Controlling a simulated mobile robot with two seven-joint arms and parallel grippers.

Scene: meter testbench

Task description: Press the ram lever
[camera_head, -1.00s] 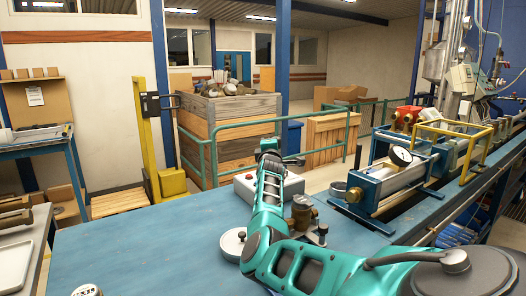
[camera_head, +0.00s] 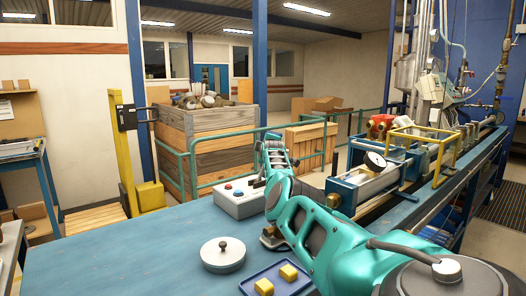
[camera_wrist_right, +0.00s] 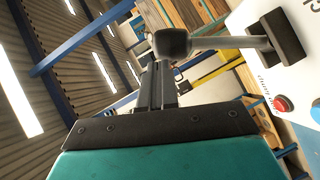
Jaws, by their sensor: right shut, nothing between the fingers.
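The ram lever shows in the right wrist view as a rod with a dark knob (camera_wrist_right: 172,44), running to a black slot on a white control box (camera_wrist_right: 305,60). In the head view the white control box (camera_head: 238,203), with a red and a blue button, stands on the blue bench, left of my right arm. My right gripper (camera_wrist_right: 157,85) is shut and empty, its dark fingers just beside the knob; whether they touch it I cannot tell. In the head view my right gripper (camera_head: 273,140) is above the box and small. My left gripper is out of view.
A round lidded disc (camera_head: 222,255) and a blue tray (camera_head: 249,290) with yellow cubes lie on the bench (camera_head: 120,255). A cylinder rig with a gauge (camera_head: 374,160) stands to the right. The bench's left part is clear.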

